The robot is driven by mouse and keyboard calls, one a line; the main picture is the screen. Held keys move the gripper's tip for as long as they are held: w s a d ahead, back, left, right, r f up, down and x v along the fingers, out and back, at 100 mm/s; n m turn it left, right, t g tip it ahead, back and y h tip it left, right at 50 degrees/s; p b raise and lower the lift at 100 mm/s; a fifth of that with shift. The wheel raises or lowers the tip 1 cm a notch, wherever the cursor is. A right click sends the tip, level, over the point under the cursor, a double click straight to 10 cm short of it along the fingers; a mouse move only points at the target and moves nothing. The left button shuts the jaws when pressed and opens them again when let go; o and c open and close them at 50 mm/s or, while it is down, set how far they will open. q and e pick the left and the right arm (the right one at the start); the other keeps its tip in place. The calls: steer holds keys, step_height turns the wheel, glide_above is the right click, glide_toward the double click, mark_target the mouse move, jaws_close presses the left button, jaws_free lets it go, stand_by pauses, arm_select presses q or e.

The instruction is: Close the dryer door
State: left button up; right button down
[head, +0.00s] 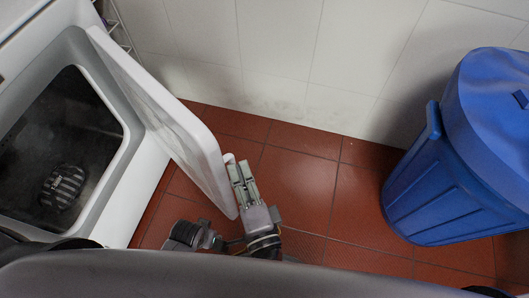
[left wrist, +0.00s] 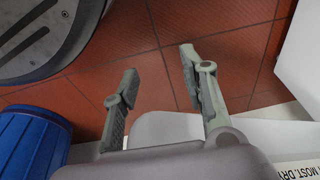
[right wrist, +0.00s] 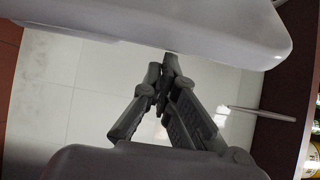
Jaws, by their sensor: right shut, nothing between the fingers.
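The white dryer (head: 152,190) stands at the left of the head view, its dark drum opening uncovered. Its white door (head: 165,110) is swung open and sticks out toward the right. My right gripper (head: 238,166) is shut and empty at the door's free edge, on the side away from the opening. In the right wrist view the shut fingertips (right wrist: 168,62) are just below a white panel (right wrist: 190,25), likely the door; contact cannot be told. My left gripper (left wrist: 158,62) is open and empty in its wrist view, above the red floor, and its fingers do not show in the head view.
A blue lidded bin (head: 440,180) stands on the red tiled floor at the right; it also shows in the left wrist view (left wrist: 32,140). A white tiled wall (head: 290,60) runs behind. Bare floor (head: 310,190) lies between the door and the bin.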

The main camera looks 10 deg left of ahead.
arm_select(q)
steer(key=shift+w+r, duration=0.3)
steer(key=shift+r, duration=0.2)
arm_select(e)
steer(key=shift+s+a, duration=0.85)
steer(key=shift+s, duration=0.25)
steer(key=shift+w+d, duration=0.1)
steer(key=shift+w, duration=0.05)
